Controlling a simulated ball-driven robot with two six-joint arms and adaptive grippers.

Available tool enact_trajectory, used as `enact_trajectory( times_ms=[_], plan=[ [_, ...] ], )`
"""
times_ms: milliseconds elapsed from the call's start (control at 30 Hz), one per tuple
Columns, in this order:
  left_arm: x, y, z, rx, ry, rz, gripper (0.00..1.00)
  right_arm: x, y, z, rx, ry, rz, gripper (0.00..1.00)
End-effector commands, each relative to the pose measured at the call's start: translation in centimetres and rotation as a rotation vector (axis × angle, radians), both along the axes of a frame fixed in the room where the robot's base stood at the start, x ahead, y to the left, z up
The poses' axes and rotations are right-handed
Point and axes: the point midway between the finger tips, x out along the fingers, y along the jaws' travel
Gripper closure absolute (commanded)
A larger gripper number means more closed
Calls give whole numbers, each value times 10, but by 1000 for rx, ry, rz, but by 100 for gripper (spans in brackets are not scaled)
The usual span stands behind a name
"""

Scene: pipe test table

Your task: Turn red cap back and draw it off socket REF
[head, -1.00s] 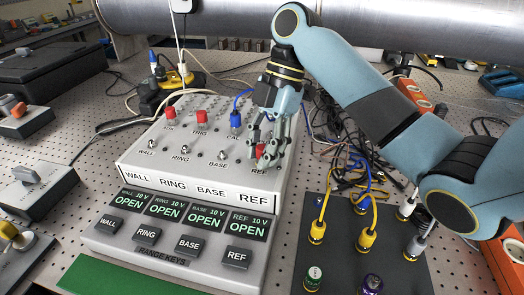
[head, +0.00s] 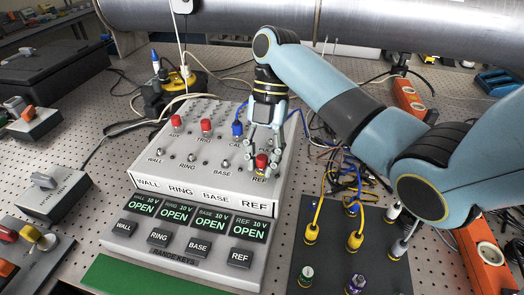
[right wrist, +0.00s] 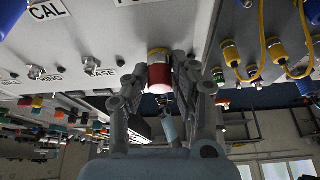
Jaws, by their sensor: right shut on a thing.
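The red cap (head: 261,159) is at the REF position on the sloping top of the white box, at its right front corner. My right gripper (head: 262,165) comes down from behind and is shut on it. In the right wrist view the red cap (right wrist: 160,74) sits between the two fingers (right wrist: 162,84), with a gold ring (right wrist: 158,55) between it and the white panel. Its pale end faces my gripper. The socket itself is mostly hidden, and I cannot tell whether the cap is still seated on it. My left gripper is not in view.
Other red caps (head: 206,125) and a blue plug (head: 238,128) stand on the box (head: 150,178). The range-key console (head: 180,250) reads OPEN on all displays. A dark plate (head: 330,265) with yellow plugs and cables lies to the right. A large pipe (head: 400,25) crosses behind.

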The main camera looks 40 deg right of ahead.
Motion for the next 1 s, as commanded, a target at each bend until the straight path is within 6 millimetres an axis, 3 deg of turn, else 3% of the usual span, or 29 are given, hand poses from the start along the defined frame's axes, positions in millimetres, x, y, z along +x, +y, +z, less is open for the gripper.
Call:
enact_trajectory(
  times_ms=[267, 433, 600, 1000],
  plan=[
    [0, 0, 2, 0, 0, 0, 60, 0, 0, 0, 0, 0, 14, 100],
    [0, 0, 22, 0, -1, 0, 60, 0, 1, 4, 1, 2, 169, 100],
    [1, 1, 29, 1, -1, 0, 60, 0, 0, 1, -1, 1, 309, 100],
    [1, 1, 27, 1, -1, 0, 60, 2, -1, 0, 0, 0, 319, 100]
  ],
)
